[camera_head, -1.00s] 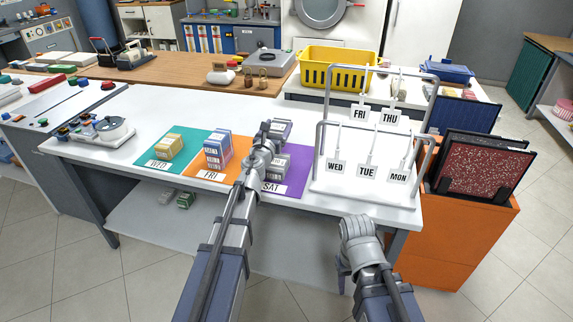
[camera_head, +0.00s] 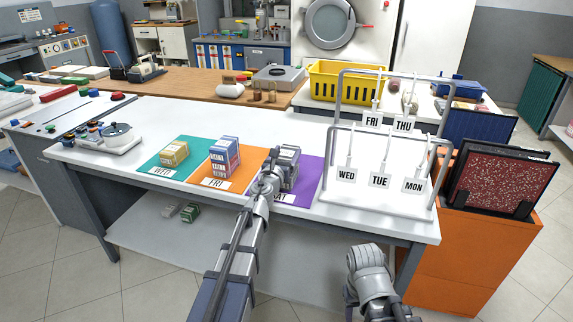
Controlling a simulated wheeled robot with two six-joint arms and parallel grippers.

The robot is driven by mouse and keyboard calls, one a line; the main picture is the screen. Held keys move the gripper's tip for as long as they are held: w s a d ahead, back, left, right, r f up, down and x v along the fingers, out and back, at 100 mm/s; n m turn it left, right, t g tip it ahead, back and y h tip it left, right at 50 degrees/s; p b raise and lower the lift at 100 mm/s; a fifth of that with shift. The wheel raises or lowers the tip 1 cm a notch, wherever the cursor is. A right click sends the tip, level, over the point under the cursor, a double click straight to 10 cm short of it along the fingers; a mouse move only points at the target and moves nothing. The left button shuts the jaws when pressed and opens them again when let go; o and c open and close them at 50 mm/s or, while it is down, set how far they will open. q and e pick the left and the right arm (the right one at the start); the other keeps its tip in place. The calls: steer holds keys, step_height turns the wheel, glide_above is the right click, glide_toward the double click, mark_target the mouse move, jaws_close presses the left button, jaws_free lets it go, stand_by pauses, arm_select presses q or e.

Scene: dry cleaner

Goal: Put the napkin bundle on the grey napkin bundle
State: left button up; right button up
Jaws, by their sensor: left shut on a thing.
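My left gripper (camera_head: 274,160) is over the purple mat (camera_head: 308,178), shut on a napkin bundle (camera_head: 289,153) at the top of a greyish stack. The grey napkin bundle (camera_head: 290,178) shows below it, on the mat. The two look close together; I cannot tell whether they touch. My gripper and wrist hide the stack's left side and part of the SAT label. My right arm's wrist shows at the bottom right, but its fingertips are not visible.
Blue and red bundles (camera_head: 225,153) stand stacked on the orange FRI mat (camera_head: 205,172). A metal rack (camera_head: 437,175) with day tags stands close on the right.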

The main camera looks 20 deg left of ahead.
arm_select(q)
steer(key=shift+f+b, duration=0.75)
steer(key=shift+f, duration=0.45)
arm_select(e)
steer(key=shift+f, duration=1.2)
arm_select(q)
steer(key=shift+f, duration=0.25)
steer(key=o, duration=1.3)
steer(key=shift+r, duration=0.1)
arm_select(e)
steer(key=shift+f, duration=0.15)
arm_select(q)
steer(key=shift+r, duration=0.15)
steer(key=s, duration=1.2)
steer(key=shift+a, duration=0.2)
